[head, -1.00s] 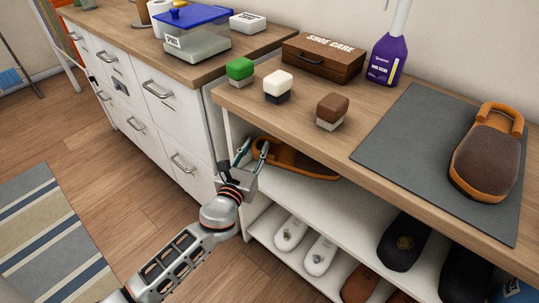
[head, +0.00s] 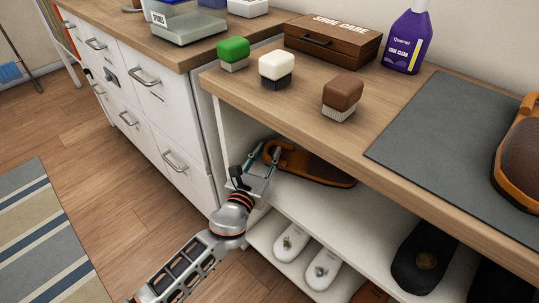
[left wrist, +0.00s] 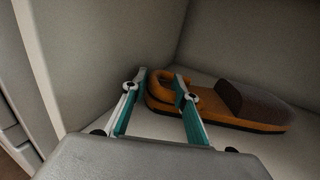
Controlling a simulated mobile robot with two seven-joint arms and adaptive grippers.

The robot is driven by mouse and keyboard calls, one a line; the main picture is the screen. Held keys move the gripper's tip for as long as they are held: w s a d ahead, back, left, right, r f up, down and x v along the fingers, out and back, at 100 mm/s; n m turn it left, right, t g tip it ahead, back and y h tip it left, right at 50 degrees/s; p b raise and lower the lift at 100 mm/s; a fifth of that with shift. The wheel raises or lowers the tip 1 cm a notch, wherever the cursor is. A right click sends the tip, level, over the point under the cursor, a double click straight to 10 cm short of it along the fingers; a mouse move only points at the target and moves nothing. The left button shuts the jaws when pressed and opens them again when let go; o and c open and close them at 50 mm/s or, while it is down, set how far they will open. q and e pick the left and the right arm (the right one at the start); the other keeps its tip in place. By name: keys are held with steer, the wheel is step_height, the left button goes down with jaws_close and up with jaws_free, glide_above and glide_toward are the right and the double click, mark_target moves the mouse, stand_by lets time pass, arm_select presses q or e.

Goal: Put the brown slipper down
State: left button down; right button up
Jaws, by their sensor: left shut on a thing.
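A brown slipper (head: 318,170) with an orange-tan sole and heel strap is in the upper compartment of the shelf unit, partly hidden by the countertop edge in the head view. My left gripper (head: 261,158) is shut on its heel strap. In the left wrist view the slipper (left wrist: 232,108) lies level, toe to the right, on or just above the white shelf board (left wrist: 265,145); I cannot tell if it touches. There the left gripper (left wrist: 158,86) has one finger inside the strap loop. A matching slipper (head: 522,155) sits on the grey mat (head: 425,135).
The countertop holds green (head: 233,54), white (head: 277,69) and brown (head: 341,96) brushes, a shoe care box (head: 332,46) and a purple bottle (head: 405,42). White (head: 292,243) and dark shoes (head: 425,258) are on the lower shelf. The compartment's side wall (left wrist: 105,50) is close to the gripper.

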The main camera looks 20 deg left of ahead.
arm_select(q)
steer(key=shift+r, duration=0.2)
steer(key=shift+f, duration=0.25)
steer(key=c, duration=2)
jaws_free()
steer(key=shift+f, duration=0.1)
steer(key=o, duration=0.4)
steer(key=shift+r, duration=0.2)
